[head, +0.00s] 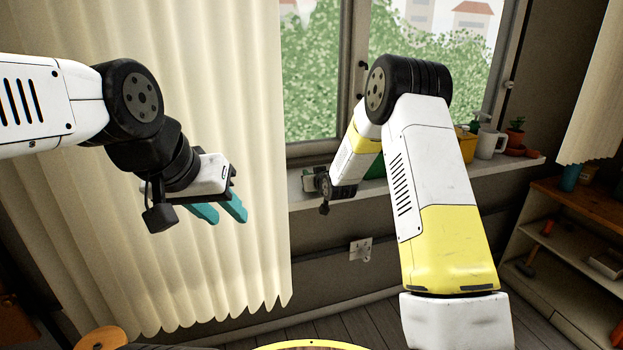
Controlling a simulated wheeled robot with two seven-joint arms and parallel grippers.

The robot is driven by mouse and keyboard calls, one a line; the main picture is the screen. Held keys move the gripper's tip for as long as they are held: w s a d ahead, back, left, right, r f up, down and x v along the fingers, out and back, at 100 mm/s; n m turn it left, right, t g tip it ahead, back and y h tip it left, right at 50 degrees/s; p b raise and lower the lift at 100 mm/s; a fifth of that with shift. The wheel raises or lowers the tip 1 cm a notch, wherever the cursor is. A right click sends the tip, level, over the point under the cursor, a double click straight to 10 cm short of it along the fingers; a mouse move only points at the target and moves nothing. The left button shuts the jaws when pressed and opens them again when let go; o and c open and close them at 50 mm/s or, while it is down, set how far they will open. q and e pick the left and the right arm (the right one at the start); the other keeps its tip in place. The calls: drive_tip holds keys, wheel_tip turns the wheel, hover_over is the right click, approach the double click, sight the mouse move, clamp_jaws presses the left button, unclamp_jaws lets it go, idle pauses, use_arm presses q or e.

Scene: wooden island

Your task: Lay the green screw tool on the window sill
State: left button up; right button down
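The window sill (520,164) runs under the window, partly hidden behind my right arm. My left gripper (225,214) is in front of the curtain, left of the sill. Its two teal fingers are apart, with nothing seen between them. I cannot make out the green screw tool for certain.
A yellow container (466,147), a white mug (490,144) and a potted plant (516,134) stand on the sill's right part. A cream curtain (90,225) hangs at the left. A wooden shelf (590,205) with tools stands at the right.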

drive_tip(key=shift+f, duration=0.45)
drive_tip(key=c, duration=1)
unclamp_jaws()
drive_tip(key=v, duration=0.8)
drive_tip(key=shift+w, duration=0.1)
